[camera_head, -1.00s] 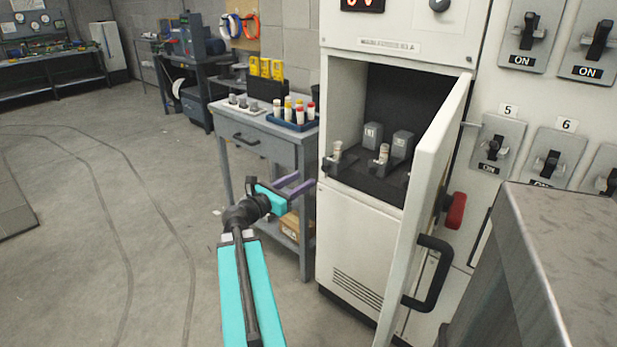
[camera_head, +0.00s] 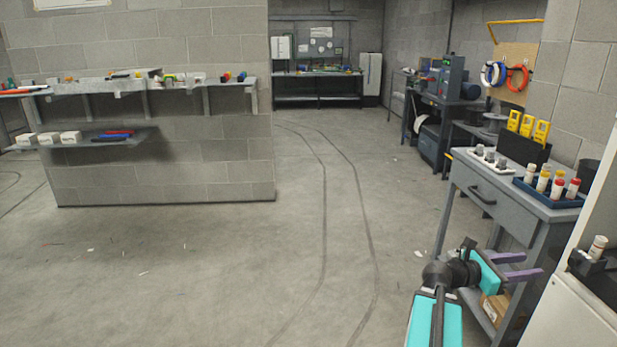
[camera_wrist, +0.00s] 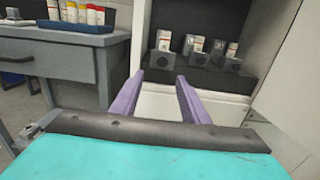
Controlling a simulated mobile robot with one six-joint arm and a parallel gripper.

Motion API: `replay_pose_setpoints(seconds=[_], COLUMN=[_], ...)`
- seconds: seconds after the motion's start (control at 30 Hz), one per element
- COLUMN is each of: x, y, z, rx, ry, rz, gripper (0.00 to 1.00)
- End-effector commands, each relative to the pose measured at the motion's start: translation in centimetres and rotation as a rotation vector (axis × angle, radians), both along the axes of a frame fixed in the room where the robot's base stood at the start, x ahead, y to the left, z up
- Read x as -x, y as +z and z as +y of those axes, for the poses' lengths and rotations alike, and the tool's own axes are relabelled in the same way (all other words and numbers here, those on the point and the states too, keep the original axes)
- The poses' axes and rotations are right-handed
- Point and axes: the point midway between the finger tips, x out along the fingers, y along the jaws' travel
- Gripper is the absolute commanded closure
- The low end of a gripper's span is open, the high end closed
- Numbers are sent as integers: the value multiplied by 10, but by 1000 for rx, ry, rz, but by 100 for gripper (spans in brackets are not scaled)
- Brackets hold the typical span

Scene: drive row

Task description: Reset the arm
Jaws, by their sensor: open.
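My gripper (camera_head: 522,266) is open and empty, its two purple fingers apart, at the lower right of the head view in front of the grey work table. In the wrist view my gripper (camera_wrist: 160,90) points towards the open white cabinet (camera_wrist: 150,100). Inside the cabinet is a dark shelf with grey fuse holders (camera_wrist: 164,62) and white cartridges (camera_wrist: 194,45). The fingers stand in front of the cabinet opening, touching nothing that I can see. In the head view only the cabinet's left edge (camera_head: 570,312) shows, with one cartridge (camera_head: 597,248).
The grey work table (camera_head: 497,188) holds a blue tray (camera_head: 548,196) of capped cartridges and yellow meters (camera_head: 527,126). A block wall with shelves (camera_head: 180,87) stands at the left. The open floor (camera_head: 220,270) between is clear apart from small scraps.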

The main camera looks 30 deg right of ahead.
Motion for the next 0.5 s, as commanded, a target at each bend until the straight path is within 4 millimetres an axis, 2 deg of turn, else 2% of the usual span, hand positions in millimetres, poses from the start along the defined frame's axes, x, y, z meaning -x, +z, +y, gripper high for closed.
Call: replay_pose_setpoints(seconds=[0.13,0.27,0.5], x=[-18,-48,-117], y=[2,-6,-41], z=[7,21,64], rx=[-3,-21,-81], ry=[28,78,200], rz=[3,18,70], gripper=[59,59,59])
